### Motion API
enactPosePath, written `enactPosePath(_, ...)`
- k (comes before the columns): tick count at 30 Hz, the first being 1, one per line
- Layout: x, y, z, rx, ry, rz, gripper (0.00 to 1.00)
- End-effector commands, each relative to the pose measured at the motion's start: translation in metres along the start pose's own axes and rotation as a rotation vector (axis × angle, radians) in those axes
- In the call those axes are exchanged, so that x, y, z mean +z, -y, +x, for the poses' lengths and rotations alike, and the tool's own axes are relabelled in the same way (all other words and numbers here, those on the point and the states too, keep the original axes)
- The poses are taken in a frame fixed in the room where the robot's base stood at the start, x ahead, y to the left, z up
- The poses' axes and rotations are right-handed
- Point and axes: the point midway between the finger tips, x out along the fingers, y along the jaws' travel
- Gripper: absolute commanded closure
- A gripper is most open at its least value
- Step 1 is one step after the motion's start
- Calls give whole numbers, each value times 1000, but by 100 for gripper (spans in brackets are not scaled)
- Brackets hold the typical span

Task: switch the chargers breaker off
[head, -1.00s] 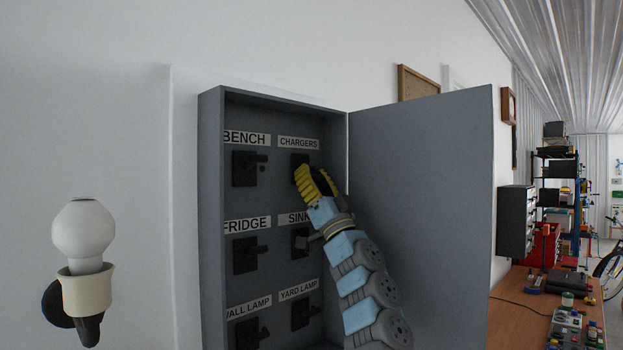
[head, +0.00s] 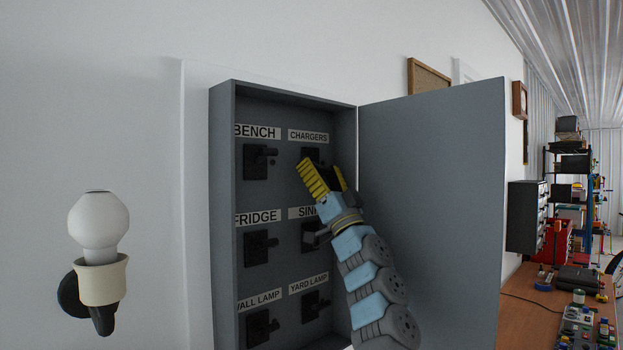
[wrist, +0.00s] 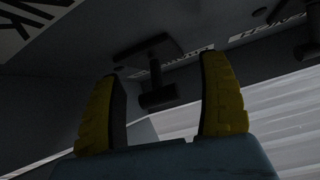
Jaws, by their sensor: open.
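The chargers breaker (head: 309,153) is a black switch under the CHARGERS label (head: 308,136), top right in the open grey breaker box (head: 222,220). My gripper (head: 322,167) is in front of its lower part and hides some of it. The yellow fingers are open and empty. In the wrist view, a black breaker (wrist: 148,56) with a bar-shaped lever (wrist: 158,97) shows between and beyond the open fingers (wrist: 158,72). I cannot tell whether a finger touches the lever.
The BENCH breaker (head: 257,161) is to the left and the SINK breaker (head: 309,238), partly behind my arm, is below. The open box door (head: 430,200) stands close on the right. A bulb on a wall holder (head: 100,280) is at left. A workbench (head: 525,315) is far right.

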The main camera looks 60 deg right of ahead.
Motion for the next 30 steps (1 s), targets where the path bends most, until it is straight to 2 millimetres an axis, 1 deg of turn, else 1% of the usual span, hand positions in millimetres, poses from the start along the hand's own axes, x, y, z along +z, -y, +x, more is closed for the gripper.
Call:
enactPosePath(8, -5, 0, 2, 6, 30, -7, 24)
enactPosePath(30, -10, 0, 5, 45, 225, -24, 24)
